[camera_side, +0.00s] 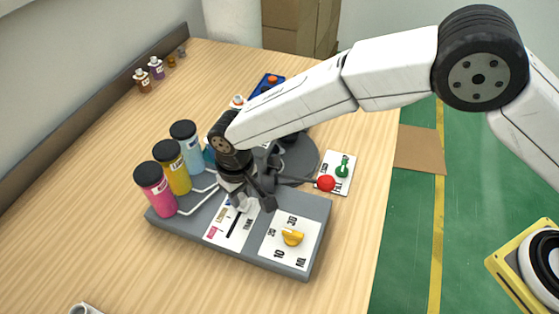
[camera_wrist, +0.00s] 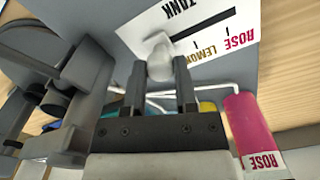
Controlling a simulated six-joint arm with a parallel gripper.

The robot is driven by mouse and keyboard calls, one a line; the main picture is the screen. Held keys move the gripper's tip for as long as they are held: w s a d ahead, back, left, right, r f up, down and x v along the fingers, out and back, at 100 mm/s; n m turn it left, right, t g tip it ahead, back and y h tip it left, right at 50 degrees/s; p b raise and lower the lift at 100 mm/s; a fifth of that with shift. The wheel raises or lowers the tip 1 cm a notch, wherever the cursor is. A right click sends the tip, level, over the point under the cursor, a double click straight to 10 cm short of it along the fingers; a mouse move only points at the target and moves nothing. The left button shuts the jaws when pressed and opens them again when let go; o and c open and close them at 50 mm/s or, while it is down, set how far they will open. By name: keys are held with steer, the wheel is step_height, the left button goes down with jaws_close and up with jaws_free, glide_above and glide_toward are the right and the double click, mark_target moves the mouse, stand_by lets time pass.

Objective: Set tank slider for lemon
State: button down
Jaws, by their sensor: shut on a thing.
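The white tank slider knob (camera_wrist: 160,62) is between my gripper's fingers (camera_wrist: 160,88) in the wrist view. In the side view my gripper (camera_side: 247,197) reaches down over the slider knob (camera_side: 241,204) and partly hides it. The knob sits at the end of the dark slot away from the ROSE mark, beyond the LEMON label. The white TANK panel (camera_side: 222,238) carries the slot; in the wrist view the panel (camera_wrist: 200,40) shows ROSE and LEMON, and any third label is covered. The yellow tank (camera_side: 177,174) stands between the pink tank (camera_side: 157,191) and light blue tank (camera_side: 189,150).
A yellow dial (camera_side: 292,238) marked 10, 20 and 30 ML is right of the slider. A red ball lever (camera_side: 326,184) and green knob (camera_side: 343,170) lie beyond. Small bottles (camera_side: 156,68) stand at the back left. The front of the table is mostly clear.

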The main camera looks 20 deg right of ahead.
mark_target(236, 220)
steer(key=shift+s+a, duration=1.2)
steer(key=shift+c, duration=1.9)
jaws_free()
step_height(236, 220, up, 8)
steer(key=shift+d, duration=0.1)
